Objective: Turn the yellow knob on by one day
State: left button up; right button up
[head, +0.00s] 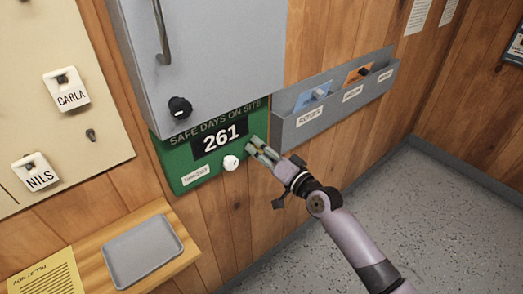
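A green board (180,160) headed "SAFE DAYS ON SITE" hangs on the wooden wall and its display (220,137) reads 261. A small round knob (231,162) sits below the number at the board's lower right; it looks white, and I see no yellow knob. My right gripper (252,147) points at the board's right edge, to the right of the knob and apart from it in the picture. Its fingers are close together, but I cannot tell whether they are open or shut. Nothing shows between them. My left gripper is out of view.
A grey cabinet (205,50) with a black knob (180,107) overhangs the board's top. A grey card rack (335,98) is to the right. A wooden shelf (185,232) with a grey tray (143,250) is below. Name tags hang left. Open floor lies right.

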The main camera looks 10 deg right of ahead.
jog(key=shift+o, duration=0.9)
jog(key=v, duration=1.2)
jog(key=shift+f, duration=0.1)
